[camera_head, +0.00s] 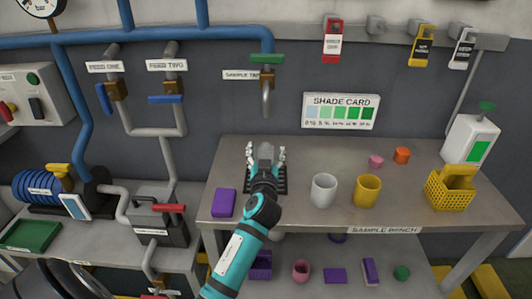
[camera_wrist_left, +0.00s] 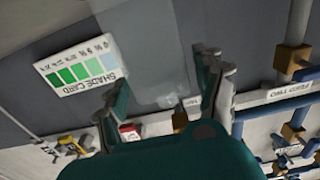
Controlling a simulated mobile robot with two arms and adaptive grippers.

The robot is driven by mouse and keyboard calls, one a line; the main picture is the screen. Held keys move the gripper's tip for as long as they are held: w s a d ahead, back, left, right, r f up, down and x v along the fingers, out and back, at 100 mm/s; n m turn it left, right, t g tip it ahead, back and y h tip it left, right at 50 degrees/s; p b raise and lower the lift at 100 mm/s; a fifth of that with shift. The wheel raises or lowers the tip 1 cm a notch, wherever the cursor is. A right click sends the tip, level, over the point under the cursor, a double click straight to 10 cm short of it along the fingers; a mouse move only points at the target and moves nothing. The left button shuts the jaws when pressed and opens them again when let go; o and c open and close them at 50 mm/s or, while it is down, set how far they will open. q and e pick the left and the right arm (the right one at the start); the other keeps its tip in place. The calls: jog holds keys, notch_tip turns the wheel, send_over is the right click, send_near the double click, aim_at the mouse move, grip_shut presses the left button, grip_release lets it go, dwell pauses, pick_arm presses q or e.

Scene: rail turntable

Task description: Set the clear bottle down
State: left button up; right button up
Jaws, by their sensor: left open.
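The clear bottle (camera_head: 265,153) stands upright on the sample bench (camera_head: 320,165), at or on a black slatted rack (camera_head: 282,185). My left gripper (camera_head: 266,160) is around the bottle from the front, one finger on each side. Its jaws are open. In the left wrist view the see-through bottle (camera_wrist_left: 165,65) shows faintly between the two spread fingers of the left gripper (camera_wrist_left: 165,85). The bottle's base is hidden behind the gripper and wrist in the head view. My right gripper is not in view.
A purple block (camera_head: 224,203) lies left of the rack. A white cup (camera_head: 323,190) and a yellow cup (camera_head: 367,190) stand to the right, with a yellow basket (camera_head: 450,190) farther right. The sample tap (camera_head: 266,95) hangs above the bottle.

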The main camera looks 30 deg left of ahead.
pick_arm(q)
jog(key=b+v, duration=0.2)
jog(key=v, duration=1)
